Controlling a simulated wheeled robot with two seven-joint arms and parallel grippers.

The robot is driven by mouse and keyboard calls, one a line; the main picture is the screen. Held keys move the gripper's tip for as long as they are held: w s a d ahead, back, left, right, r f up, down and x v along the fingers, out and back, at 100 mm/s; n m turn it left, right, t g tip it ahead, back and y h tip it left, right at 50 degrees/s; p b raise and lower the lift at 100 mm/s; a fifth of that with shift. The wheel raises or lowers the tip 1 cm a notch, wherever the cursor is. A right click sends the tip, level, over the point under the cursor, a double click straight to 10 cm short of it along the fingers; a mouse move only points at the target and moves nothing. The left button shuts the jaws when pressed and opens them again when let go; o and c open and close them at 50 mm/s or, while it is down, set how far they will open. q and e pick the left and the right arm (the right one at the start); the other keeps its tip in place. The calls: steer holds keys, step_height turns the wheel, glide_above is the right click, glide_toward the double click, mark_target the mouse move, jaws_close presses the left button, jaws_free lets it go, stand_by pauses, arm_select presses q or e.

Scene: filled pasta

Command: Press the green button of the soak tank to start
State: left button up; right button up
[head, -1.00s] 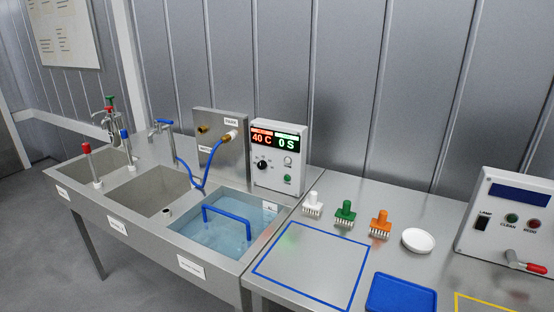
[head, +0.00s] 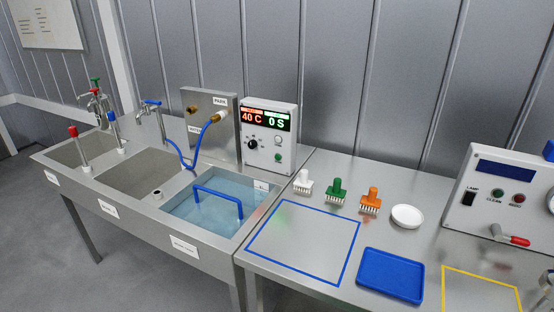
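The soak tank (head: 236,230) is the water-filled basin at the right end of the sink unit, with a blue handle (head: 218,192) across its water. Its control box (head: 284,148) stands behind it and shows 40 C in red and 0 S in green. The green button (head: 278,157) is at the lower right of the box, below a white button (head: 278,141) and right of a black knob (head: 253,144). Neither of my grippers shows in the head view, and nothing touches the button.
Three brushes, white (head: 303,181), green (head: 336,191) and orange (head: 371,200), stand on the table right of the box, beside a white dish (head: 407,216). A blue tray (head: 391,275) lies in front. The blue-outlined area is empty. A blue hose (head: 203,138) hangs left of the box.

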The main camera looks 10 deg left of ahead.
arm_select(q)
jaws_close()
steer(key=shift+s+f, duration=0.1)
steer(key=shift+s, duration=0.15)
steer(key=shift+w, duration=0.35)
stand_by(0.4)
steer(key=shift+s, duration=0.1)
